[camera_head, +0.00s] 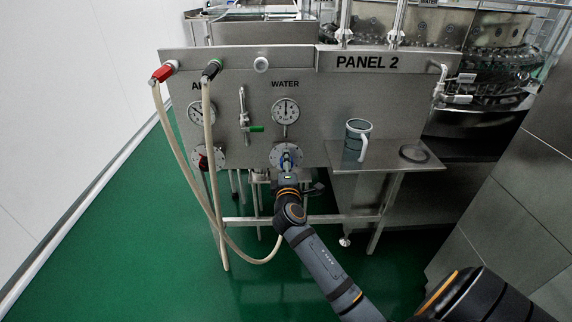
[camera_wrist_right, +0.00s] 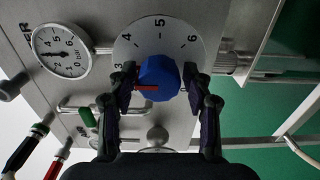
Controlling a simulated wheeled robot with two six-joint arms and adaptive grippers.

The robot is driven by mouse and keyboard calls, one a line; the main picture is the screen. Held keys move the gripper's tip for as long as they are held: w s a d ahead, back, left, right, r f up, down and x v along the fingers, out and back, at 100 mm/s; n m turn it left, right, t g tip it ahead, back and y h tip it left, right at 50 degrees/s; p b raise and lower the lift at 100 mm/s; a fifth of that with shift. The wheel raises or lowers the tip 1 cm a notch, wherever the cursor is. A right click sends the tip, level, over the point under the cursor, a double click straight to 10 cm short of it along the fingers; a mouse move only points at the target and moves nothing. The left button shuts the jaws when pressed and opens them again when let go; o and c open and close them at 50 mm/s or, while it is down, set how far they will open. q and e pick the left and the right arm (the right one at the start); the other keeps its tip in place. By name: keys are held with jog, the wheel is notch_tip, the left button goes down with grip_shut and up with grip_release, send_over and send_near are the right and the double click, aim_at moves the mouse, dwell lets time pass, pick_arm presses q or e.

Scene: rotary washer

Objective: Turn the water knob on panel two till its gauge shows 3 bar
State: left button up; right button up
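The water knob is blue (camera_wrist_right: 158,78) with a red pointer that points left in the right wrist view. It sits on a round numbered dial plate (camera_wrist_right: 160,24), which also shows on panel 2 in the head view. The gripper (camera_head: 286,160) hides most of the knob in the head view. The water gauge (camera_head: 285,111) is above the knob, its needle about straight up. It also shows in the wrist view (camera_wrist_right: 61,51); its exact reading is too small to tell. My left gripper is not in view.
To the left are the air gauge (camera_head: 201,112), a red air knob (camera_head: 203,160) and hanging hoses (camera_head: 212,130). A green-handled valve (camera_head: 250,128) is left of the water gauge. A mug (camera_head: 356,140) and dark disc (camera_head: 414,153) rest on a side shelf (camera_head: 385,165).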

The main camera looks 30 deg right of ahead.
jog(key=shift+o, duration=0.4)
jog(key=v, duration=1.2)
jog(key=shift+s, duration=0.1)
